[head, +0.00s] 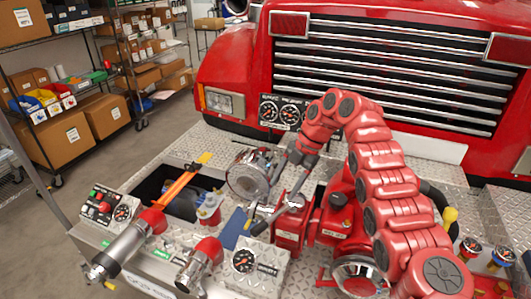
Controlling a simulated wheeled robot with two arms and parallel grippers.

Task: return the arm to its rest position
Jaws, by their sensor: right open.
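My right arm (384,185) is red and jointed. It rises from the lower right, arches over the bumper deck and bends down to the left. My right gripper (287,178) is dark, points down and is open, with nothing visible held in it. In the picture it is just right of a round metal cap-like fitting (247,178) and above the red pump parts (290,232). Whether it touches any of them is hard to tell. My left gripper is not in view.
A diamond-plate deck (185,238) carries a control box (103,207), a gauge box (251,263), silver-and-red fittings (200,264) and an open well with an orange bar (180,185). Twin gauges (283,112) stand before the red truck's grille (390,85). Shelves (70,80) stand left beyond open floor.

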